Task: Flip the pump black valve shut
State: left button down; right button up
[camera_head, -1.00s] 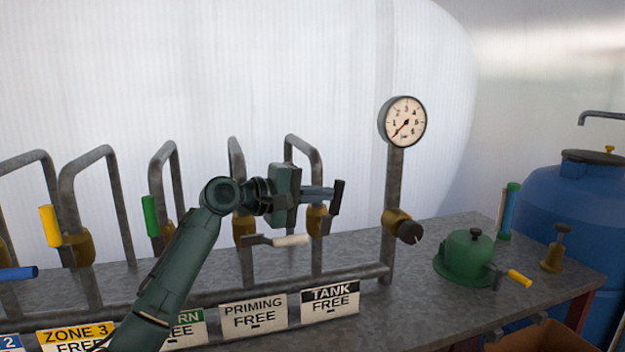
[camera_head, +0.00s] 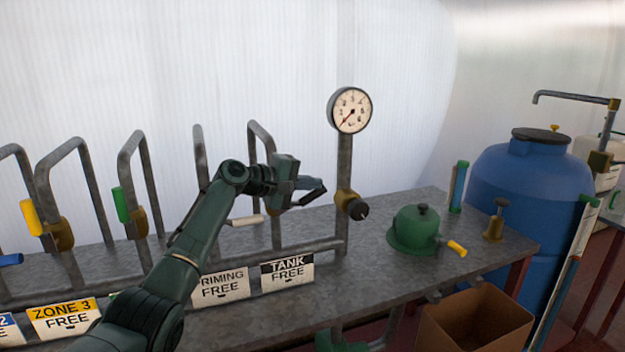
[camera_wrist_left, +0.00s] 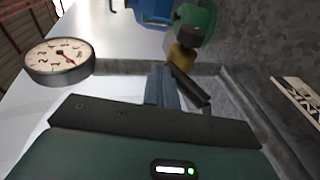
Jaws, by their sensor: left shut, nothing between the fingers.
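The black-handled valve lever (camera_head: 312,196) is on the pipe behind the black-headed TANK FREE sign (camera_head: 287,272). It slants, nearer level than upright, in the head view. Its brass body is mostly hidden behind my gripper. My left gripper (camera_head: 308,183) is shut and empty, with its fingertips right at the lever. In the left wrist view the shut fingers (camera_wrist_left: 160,88) lie beside the black lever (camera_wrist_left: 189,87); I cannot tell whether they touch. My right gripper is not in view.
A white lever (camera_head: 246,220) lies level just left of the gripper. A gauge (camera_head: 350,110) on a post with a black-knobbed brass fitting (camera_head: 352,205) stands to the right. A green pump (camera_head: 414,230) sits on the metal bench, with a blue barrel (camera_head: 530,195) beyond.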

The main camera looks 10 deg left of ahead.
aim_at(317, 195)
pick_arm(q)
jog(key=shift+w+d+f, duration=0.4)
jog(key=shift+f, duration=0.15)
jog(key=shift+w+d+f+p, duration=0.25)
jog(key=shift+d+f+p, duration=0.05)
jog(key=shift+f, duration=0.35)
jog(key=shift+w+d+f+g+y, duration=0.15)
jog(key=shift+f+g+y, duration=0.25)
jog(key=shift+f+p, duration=0.25)
jog(key=shift+p, duration=0.05)
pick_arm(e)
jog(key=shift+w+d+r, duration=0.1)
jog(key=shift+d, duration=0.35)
pick_arm(q)
jog(key=shift+d, duration=0.1)
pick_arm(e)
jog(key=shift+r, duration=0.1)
